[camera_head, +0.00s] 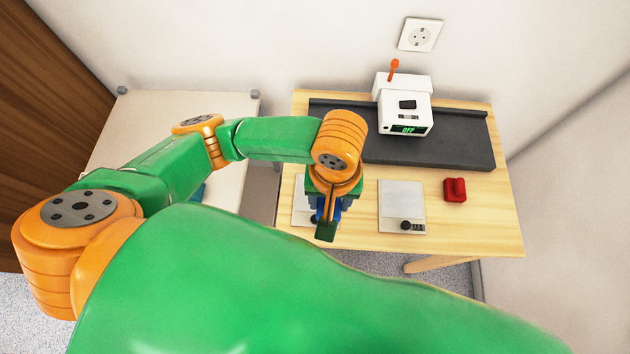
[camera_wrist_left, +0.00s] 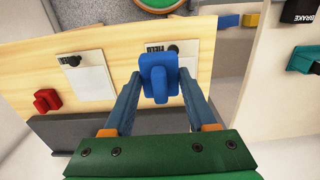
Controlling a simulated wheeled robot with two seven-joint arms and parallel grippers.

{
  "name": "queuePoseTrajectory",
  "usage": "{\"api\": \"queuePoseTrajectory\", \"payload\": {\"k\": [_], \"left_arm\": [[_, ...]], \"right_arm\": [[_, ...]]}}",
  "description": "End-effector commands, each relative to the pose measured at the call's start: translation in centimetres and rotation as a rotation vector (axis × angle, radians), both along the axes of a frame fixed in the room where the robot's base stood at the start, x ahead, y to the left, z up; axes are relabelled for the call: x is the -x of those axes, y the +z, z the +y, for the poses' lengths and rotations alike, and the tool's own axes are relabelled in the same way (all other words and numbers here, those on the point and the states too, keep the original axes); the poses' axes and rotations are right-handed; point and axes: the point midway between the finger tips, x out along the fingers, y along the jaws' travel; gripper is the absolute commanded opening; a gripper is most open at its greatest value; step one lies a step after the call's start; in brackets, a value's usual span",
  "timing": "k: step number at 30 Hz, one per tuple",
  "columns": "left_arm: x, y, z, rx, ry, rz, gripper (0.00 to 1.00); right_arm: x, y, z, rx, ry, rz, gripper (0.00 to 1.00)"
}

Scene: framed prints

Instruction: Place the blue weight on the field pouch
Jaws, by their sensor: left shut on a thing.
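My left gripper (camera_head: 326,217) is shut on the blue weight (camera_wrist_left: 158,78), which sits between its fingertips in the left wrist view (camera_wrist_left: 153,82). In the head view the gripper and blue weight are over the left pouch (camera_head: 301,205), mostly covering it. A second pale pouch (camera_head: 402,197) with a black knob lies to the right. My right gripper is out of view.
A red weight (camera_head: 455,190) stands on the wooden table (camera_head: 480,232), right of the second pouch. A white device (camera_head: 404,104) with an orange lever and green "OFF" display stands on the dark mat (camera_head: 465,147) at the back. A pale side table (camera_head: 140,120) is at left.

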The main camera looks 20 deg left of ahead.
Motion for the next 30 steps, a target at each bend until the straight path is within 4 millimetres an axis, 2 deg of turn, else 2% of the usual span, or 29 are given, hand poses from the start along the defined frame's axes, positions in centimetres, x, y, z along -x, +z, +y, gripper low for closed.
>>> {"api": "queuePoseTrajectory", "payload": {"k": [3, 9, 14, 19, 30], "left_arm": [[-2.2, -1.8, 1.7, -0.004, 0.007, 0.001, 0.0], [-4.5, -5.2, 3.4, -0.003, 0.003, 0.001, 0.0], [-5.5, -6.7, 4.1, -0.002, 0.002, 0.001, 0.0], [-5.7, -9.6, 4.3, -0.002, 0.0, 0.001, 0.0], [-5.7, -10.2, 4.2, 0.001, -0.001, 0.0, 0.0]], "right_arm": [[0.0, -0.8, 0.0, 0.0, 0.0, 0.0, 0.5], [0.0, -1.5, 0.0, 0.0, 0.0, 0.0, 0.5], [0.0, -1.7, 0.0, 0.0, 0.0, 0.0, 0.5], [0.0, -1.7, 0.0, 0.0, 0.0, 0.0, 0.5], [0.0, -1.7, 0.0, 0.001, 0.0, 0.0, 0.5]]}}
